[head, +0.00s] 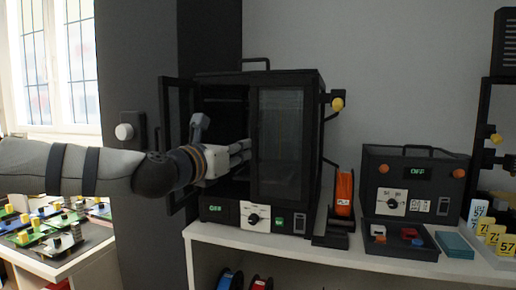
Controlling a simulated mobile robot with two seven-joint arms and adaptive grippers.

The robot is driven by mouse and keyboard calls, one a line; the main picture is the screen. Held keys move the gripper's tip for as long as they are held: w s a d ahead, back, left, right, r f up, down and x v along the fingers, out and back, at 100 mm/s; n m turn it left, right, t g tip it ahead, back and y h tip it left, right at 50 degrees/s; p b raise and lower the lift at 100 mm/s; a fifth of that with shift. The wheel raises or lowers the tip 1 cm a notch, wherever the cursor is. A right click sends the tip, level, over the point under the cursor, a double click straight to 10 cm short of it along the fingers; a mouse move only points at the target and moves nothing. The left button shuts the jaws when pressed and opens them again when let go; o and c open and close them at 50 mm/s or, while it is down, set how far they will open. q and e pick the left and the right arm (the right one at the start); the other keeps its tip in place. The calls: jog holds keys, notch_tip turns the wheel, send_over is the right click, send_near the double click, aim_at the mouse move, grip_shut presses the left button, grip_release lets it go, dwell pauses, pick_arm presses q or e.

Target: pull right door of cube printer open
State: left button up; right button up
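The cube printer (312,150) is a black box with a top handle, standing on a white shelf. Its left door (177,150) is swung out to the left. Its right door (281,145), a dark-framed see-through panel, appears closed across the right half of the front. My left gripper (240,152) reaches from the left through the open left half. Its grey fingers point right and end by the inner edge of the right door. I cannot tell whether they touch it or how far apart they are. My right gripper is out of view.
The white shelf (350,262) bears an orange spool (344,192), a black box unit reading OFF (416,175) and a tray with small blocks (402,248). Numbered yellow and white cards stand at the right. A lower table with green boards is at the left.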

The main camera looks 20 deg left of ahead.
aim_at(255, 147)
pick_arm(q)
jog(key=x, duration=0.8)
jog(key=shift+d+f+b, duration=0.15)
jog(key=shift+f+b, duration=0.2)
jog(key=shift+b, duration=0.05)
jog(key=shift+r, duration=0.15)
grip_shut()
